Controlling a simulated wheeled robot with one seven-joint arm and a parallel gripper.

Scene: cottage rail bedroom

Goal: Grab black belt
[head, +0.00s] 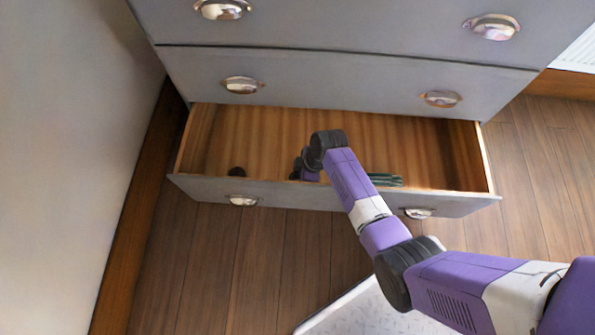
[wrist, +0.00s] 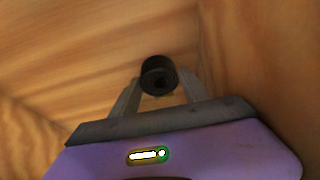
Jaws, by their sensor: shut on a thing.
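A black belt (wrist: 159,76), rolled into a short cylinder, sits between the two finger ends of my gripper (wrist: 158,88) in the wrist view. The fingers are shut on it, one at each side. In the head view my gripper (head: 305,170) is down inside the open bottom drawer, near its middle. The belt cannot be made out there, as my arm and the drawer front hide that spot. The wooden drawer bottom shows behind the belt in the wrist view; I cannot tell whether the belt touches it.
The open drawer (head: 468,160) belongs to a grey dresser (head: 340,75). A small dark brown thing (head: 237,171) lies at its left, and a dark green thing (head: 386,180) lies right of my arm. A wall stands left.

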